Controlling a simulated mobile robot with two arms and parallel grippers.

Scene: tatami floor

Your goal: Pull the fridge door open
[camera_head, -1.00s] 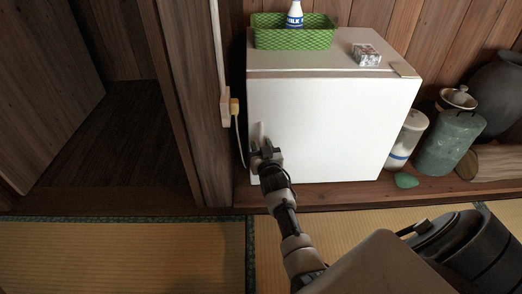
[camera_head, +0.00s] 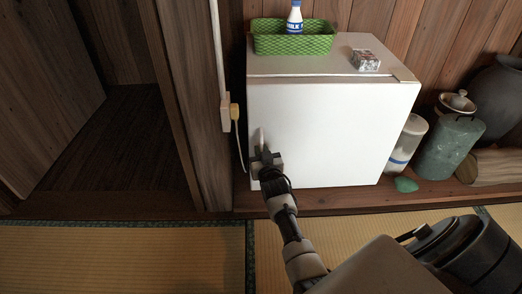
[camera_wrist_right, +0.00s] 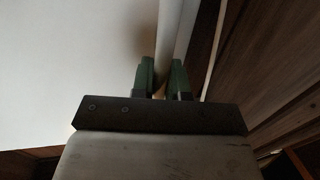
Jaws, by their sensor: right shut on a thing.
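The small white fridge (camera_head: 335,135) stands on a wooden ledge against the back wall, and its front door looks closed. A pale upright handle (camera_head: 261,136) is near the left edge of the door. My right gripper (camera_head: 264,156) is at this handle, its arm reaching up from below. In the right wrist view, the two green fingers (camera_wrist_right: 161,76) are on either side of the pale handle (camera_wrist_right: 174,28), shut on it. The fingers partly hide the handle's lower part. My left gripper is not in view.
A green basket (camera_head: 293,44) with a milk bottle (camera_head: 295,18) and a small patterned box (camera_head: 366,60) are on top of the fridge. Jars (camera_head: 451,148) stand to its right. A wooden post and cord (camera_head: 238,135) are close on the left. Tatami (camera_head: 120,255) lies in front.

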